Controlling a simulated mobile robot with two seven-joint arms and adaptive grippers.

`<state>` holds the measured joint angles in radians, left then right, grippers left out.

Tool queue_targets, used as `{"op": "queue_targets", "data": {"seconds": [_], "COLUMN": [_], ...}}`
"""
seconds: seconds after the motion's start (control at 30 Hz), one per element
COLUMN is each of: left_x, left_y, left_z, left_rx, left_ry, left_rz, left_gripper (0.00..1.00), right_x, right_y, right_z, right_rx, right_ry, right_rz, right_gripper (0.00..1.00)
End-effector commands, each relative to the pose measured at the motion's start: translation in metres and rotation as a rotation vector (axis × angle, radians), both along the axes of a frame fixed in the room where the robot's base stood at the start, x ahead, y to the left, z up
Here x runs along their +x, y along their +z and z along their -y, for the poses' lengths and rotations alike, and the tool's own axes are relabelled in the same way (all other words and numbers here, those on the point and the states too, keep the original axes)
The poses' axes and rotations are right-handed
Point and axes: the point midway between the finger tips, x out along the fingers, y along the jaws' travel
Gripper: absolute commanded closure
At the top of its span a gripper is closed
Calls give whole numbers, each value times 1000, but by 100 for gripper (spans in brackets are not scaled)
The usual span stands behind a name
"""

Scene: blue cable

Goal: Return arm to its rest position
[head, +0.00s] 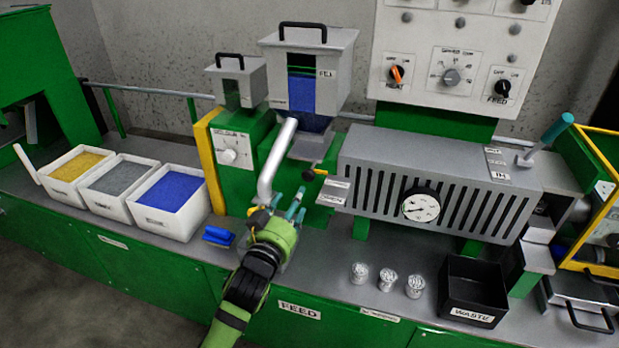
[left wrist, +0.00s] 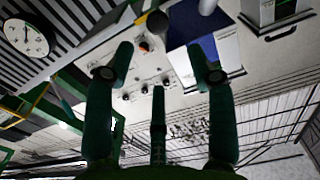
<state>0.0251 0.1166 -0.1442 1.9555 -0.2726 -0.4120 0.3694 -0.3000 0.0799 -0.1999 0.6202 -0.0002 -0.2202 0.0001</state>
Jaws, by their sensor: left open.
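My left gripper (head: 291,208) shows in the middle of the head view, over the front of the bench, with its teal fingers pointing up. In the left wrist view its fingers (left wrist: 158,70) are spread apart with nothing between them. It is open and empty. It is in front of the slanted grey pipe (head: 274,165) below the hopper; I cannot tell whether they touch. A blue scoop-like piece (head: 218,236) lies on the bench left of the gripper. My right gripper is not in view.
White bins of yellow (head: 78,166), grey (head: 121,181) and blue pellets (head: 170,190) stand left. The slotted barrel housing (head: 440,180) with a gauge (head: 420,204) is right. Small clear cups (head: 387,279) and a black waste box (head: 473,290) are front right. Behind stands the hopper (head: 310,70).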

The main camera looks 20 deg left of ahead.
Motion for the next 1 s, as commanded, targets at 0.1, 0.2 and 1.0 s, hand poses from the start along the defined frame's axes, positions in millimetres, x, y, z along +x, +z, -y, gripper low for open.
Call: {"op": "queue_targets", "data": {"seconds": [0.1,0.2,1.0], "left_x": [-2,-15,-313], "left_y": [-3,-24,-191], "left_z": [0,-4,-6], "left_rx": [0,5,151], "left_ry": [2,18,-84], "left_rz": [-12,-93,-1238], "left_gripper": [44,44,44], "right_x": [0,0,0], "right_y": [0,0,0], "right_z": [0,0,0], "right_rx": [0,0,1], "right_ry": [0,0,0], "right_rz": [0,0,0], "right_gripper": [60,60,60]}}
